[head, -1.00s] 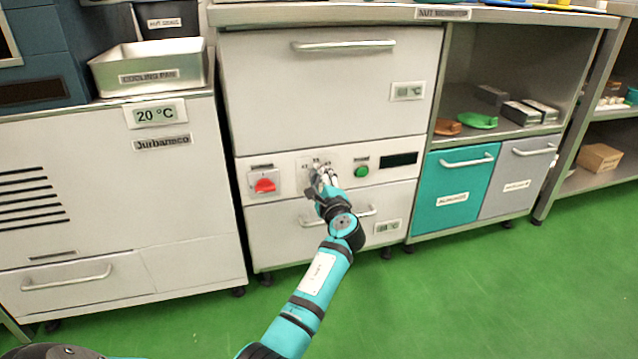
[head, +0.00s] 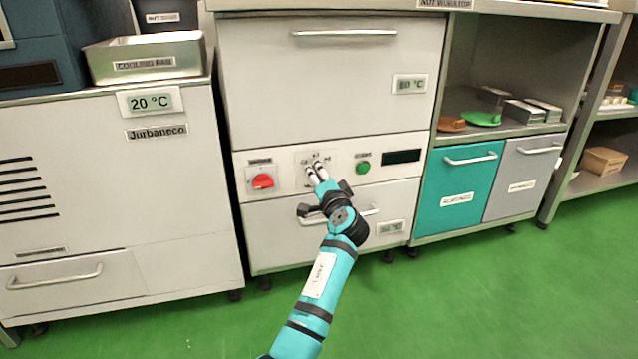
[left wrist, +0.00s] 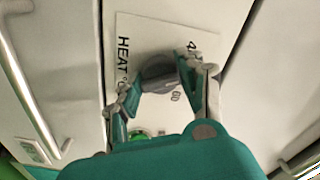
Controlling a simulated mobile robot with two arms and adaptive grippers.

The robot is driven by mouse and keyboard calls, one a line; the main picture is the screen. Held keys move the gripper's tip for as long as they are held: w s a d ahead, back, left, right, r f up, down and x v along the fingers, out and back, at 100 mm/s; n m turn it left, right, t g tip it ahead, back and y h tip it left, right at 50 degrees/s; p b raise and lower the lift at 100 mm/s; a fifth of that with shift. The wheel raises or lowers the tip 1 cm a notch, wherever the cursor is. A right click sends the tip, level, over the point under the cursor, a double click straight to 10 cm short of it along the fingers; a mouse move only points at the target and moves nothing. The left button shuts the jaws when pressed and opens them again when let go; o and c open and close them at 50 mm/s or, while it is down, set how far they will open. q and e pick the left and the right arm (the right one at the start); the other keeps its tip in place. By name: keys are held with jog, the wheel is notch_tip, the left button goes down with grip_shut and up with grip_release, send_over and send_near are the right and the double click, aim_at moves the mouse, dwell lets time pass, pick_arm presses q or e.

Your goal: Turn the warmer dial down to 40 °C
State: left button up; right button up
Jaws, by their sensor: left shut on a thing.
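The warmer dial is a grey round knob (left wrist: 158,72) on a white plate (head: 303,157) in the cabinet's control strip. In the left wrist view the plate carries the word HEAT, a 60 and a partly hidden number starting with 4. My left gripper (head: 317,173) is at the dial, and in the left wrist view its fingers (left wrist: 160,88) are on either side of the knob, shut on it. In the head view the fingers hide most of the dial, so its pointer setting cannot be read. My right gripper is not in view.
A red switch (head: 263,181) is left of the dial; a green button (head: 363,168) and dark display (head: 401,157) are right. Drawer handles sit above and below. A cooling pan (head: 150,58) stands on the left unit. The green floor (head: 450,300) in front is clear.

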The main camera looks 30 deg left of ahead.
aim_at(316, 135)
pick_arm(q)
jog(key=shift+f+n+b, duration=0.15)
jog(key=shift+n+b, duration=1.1)
jog(key=shift+n, duration=0.95)
jog(key=o, duration=1.1)
jog(key=shift+o, duration=0.2)
notch_tip(316, 135, up, 10)
jog(key=shift+r, duration=0.1)
